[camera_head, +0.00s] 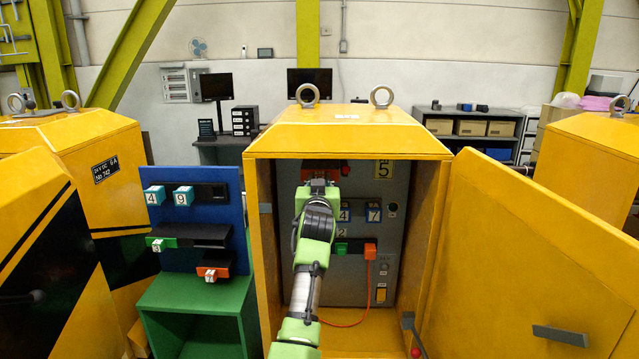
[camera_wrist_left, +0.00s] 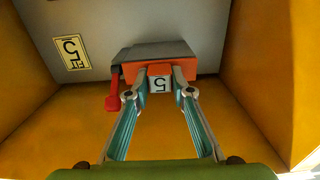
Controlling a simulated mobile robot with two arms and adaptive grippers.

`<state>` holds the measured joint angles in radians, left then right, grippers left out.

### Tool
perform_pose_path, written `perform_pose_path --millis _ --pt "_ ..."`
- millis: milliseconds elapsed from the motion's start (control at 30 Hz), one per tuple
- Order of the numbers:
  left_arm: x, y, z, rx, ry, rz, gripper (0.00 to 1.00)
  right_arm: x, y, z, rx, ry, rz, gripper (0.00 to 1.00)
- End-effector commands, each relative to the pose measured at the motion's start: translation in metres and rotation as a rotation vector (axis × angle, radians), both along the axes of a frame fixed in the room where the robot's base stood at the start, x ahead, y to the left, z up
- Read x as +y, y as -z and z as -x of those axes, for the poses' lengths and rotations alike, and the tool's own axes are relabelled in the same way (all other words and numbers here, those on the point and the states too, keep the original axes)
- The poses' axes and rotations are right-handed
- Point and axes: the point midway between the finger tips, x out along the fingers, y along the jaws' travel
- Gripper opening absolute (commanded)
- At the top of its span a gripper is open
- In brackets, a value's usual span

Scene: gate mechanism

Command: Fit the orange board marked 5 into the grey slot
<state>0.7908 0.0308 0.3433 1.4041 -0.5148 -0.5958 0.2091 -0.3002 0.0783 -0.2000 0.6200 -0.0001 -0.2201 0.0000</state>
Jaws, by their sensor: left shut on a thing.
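The orange board marked 5 (camera_wrist_left: 188,73) shows in the left wrist view, with a white label reading 5 between my fingers. My left gripper (camera_wrist_left: 160,80) is shut on it. The board is up against the dark grey slot (camera_wrist_left: 152,50) on the cabinet's back panel; how deep it sits in the slot I cannot tell. In the head view my left gripper (camera_head: 320,181) is inside the yellow cabinet, high on the panel, and mostly hides the board and slot. My right gripper is not in view.
A red lever (camera_wrist_left: 112,98) sits beside the slot. A yellow FIT 5 plate (camera_head: 384,169) is on the panel. Blue and green boards (camera_head: 374,212) sit lower. The open cabinet door (camera_head: 530,250) stands right; a blue rack (camera_head: 215,215) on a green stand is left.

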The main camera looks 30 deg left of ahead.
Motion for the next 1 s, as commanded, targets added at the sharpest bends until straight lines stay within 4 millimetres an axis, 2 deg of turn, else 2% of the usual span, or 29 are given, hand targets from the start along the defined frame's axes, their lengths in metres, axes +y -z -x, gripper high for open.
perform_pose_path --millis 1000 --pt "0.0046 -0.0012 -0.0072 -0.002 0.000 -0.001 0.00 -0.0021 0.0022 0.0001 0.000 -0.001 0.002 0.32"
